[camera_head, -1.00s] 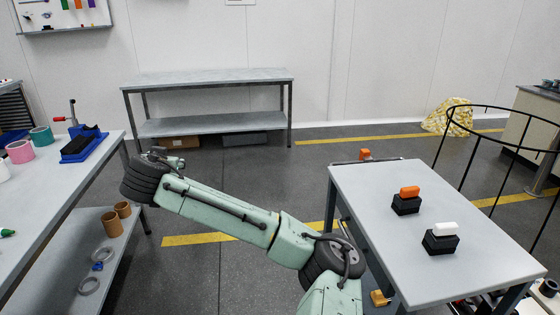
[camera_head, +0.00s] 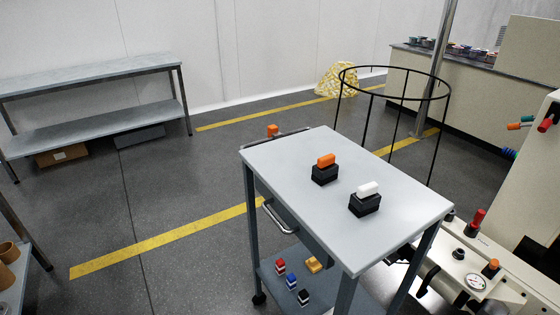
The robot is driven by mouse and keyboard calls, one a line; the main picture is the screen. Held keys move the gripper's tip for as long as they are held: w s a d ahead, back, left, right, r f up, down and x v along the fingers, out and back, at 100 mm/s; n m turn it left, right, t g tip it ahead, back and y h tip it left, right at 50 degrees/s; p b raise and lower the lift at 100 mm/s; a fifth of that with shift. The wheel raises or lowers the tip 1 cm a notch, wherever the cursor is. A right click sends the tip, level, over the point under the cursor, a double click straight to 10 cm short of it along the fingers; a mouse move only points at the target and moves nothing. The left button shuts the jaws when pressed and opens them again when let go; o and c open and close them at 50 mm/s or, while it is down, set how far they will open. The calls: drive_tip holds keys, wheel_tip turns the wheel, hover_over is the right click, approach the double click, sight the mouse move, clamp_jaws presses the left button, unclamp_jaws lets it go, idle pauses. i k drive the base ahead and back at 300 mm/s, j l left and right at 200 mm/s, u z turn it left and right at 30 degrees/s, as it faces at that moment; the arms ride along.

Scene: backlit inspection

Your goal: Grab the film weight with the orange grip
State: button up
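The film weight with the orange grip (camera_head: 326,160) stands on the grey top of a wheeled cart (camera_head: 290,150). It has a black block base (camera_head: 324,175) under the orange grip. A second film weight with a white grip (camera_head: 367,189) and a black base stands in front of it to the right, a small gap apart. Both are upright and nothing touches them from above. My gripper and arm are not in this view.
Small blocks with coloured tops (camera_head: 291,281) and a yellow-orange item (camera_head: 313,264) sit on the cart's lower shelf. A black wire hoop stand (camera_head: 394,84) rises behind the cart. A machine (camera_head: 487,265) is close on the right. Floor left of the cart is clear.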

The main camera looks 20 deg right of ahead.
sight(327, 170)
drive_tip(key=i+j+u, duration=0.1)
drive_tip(key=i+u, duration=0.35)
drive_tip(key=i+l+u, duration=0.15)
drive_tip(key=i+u, duration=0.35)
drive_tip(key=i, duration=0.15)
drive_tip(key=i+l+u, duration=1.15)
drive_tip(key=l, duration=0.3)
drive_tip(key=i+l+u, duration=0.25)
drive_tip(key=l, duration=0.25)
drive_tip(key=i+l+u, duration=0.1)
drive_tip(key=l+u, duration=0.2)
drive_tip(key=l, duration=0.25)
drive_tip(key=l+u, duration=0.3)
drive_tip(key=l, duration=0.25)
drive_tip(key=l+u, duration=0.2)
drive_tip(key=l, duration=0.2)
drive_tip(key=k+l+u, duration=0.25)
drive_tip(key=l+u, duration=0.2)
drive_tip(key=l, duration=0.25)
drive_tip(key=k+l+u, duration=0.2)
drive_tip(key=k+u, duration=0.55)
drive_tip(key=k+j+u, duration=0.75)
drive_tip(key=j+u, duration=0.2)
drive_tip(key=j, duration=0.3)
drive_tip(key=j+u, duration=0.25)
drive_tip(key=j, duration=0.3)
